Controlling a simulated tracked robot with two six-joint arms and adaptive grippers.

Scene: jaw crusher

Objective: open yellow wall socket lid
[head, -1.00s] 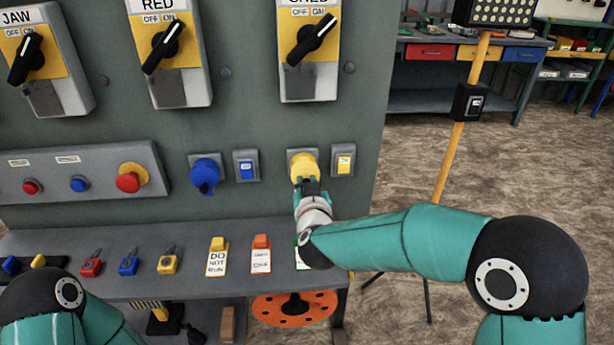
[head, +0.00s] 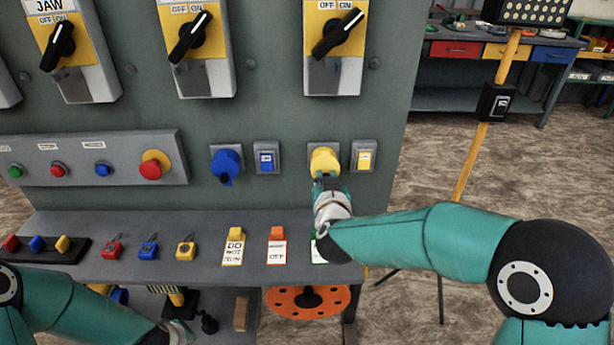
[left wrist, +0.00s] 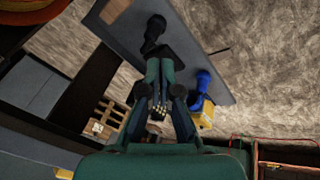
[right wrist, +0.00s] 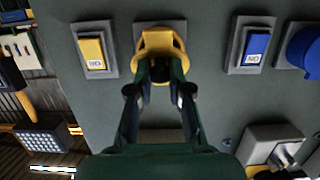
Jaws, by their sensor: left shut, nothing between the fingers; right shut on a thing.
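The yellow wall socket (head: 324,160) sits on a grey plate on the panel, right of the blue socket (head: 227,162). My right gripper (head: 325,181) reaches it from below and is shut on the front of its lid. In the right wrist view the yellow socket (right wrist: 160,44) is straight ahead, with my right fingertips (right wrist: 160,72) at its rim. How far the lid is raised cannot be told. My left gripper (left wrist: 159,113) is shut and empty, low near the shelf under the panel; its fingertips are not clear in the head view.
A yellow switch (head: 364,156) is close right of the socket and a blue switch (head: 266,157) is left of it. Below, a grey ledge (head: 60,225) carries padlocks and tags. An orange disc (head: 285,302) is under the ledge. A lamp stand (head: 468,160) stands right.

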